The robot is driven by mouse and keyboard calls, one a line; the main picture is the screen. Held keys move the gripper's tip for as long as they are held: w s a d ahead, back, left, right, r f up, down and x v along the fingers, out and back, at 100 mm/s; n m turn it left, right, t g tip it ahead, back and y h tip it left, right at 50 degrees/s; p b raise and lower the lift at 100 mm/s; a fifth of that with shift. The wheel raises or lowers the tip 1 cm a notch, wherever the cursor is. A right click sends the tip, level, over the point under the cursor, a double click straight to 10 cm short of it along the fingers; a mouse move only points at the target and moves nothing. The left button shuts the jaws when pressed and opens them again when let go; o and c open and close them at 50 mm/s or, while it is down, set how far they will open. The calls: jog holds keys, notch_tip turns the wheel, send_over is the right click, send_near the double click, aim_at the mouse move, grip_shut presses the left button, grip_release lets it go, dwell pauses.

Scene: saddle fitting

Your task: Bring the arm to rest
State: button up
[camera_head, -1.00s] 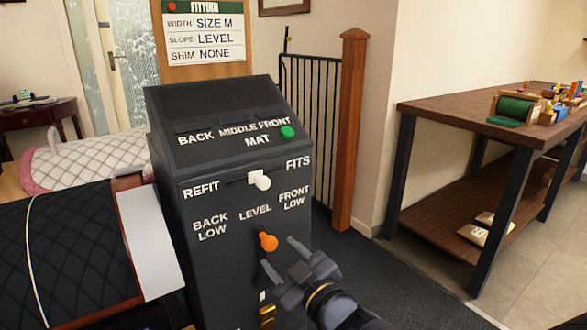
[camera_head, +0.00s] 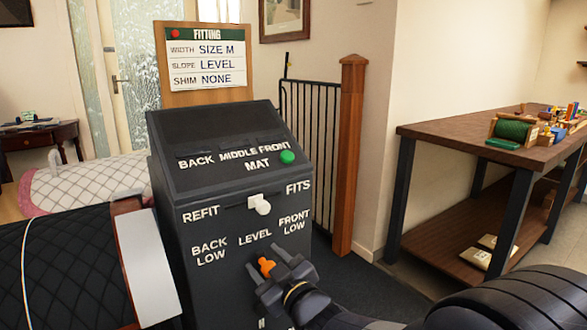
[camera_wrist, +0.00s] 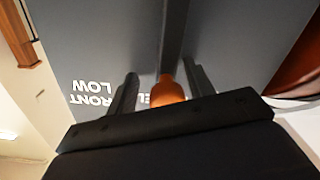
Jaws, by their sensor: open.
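My gripper (camera_head: 266,259) is open in front of the dark console (camera_head: 215,222) in the head view. The orange knob (camera_head: 266,265) under the word LEVEL shows between its two fingers. In the wrist view the orange knob (camera_wrist: 168,90) also sits between the two spread fingers (camera_wrist: 160,88). I cannot tell whether either finger touches it. My wrist hides the lower front of the console.
A white lever (camera_head: 260,204) sits between REFIT and FITS, and a green button (camera_head: 287,157) is on the top. A black quilted saddle piece (camera_head: 65,265) lies left. A wooden post (camera_head: 350,150) and workbench (camera_head: 460,130) stand right.

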jog(key=shift+s+a, duration=0.1)
jog(key=shift+a, duration=0.05)
jog(key=shift+s+b, duration=0.15)
jog(key=shift+b, duration=0.25)
jog(key=p+v, duration=0.2)
jog(key=v, duration=0.8)
jog(key=b+x, duration=0.2)
jog(key=x, duration=0.8)
jog(key=shift+a+f, duration=0.1)
jog(key=shift+a, duration=0.1)
jog(key=shift+w+d+m+p, duration=0.35)
jog(key=shift+d+p, duration=0.25)
jog(key=shift+p, duration=0.3)
jog(key=shift+w, duration=0.1)
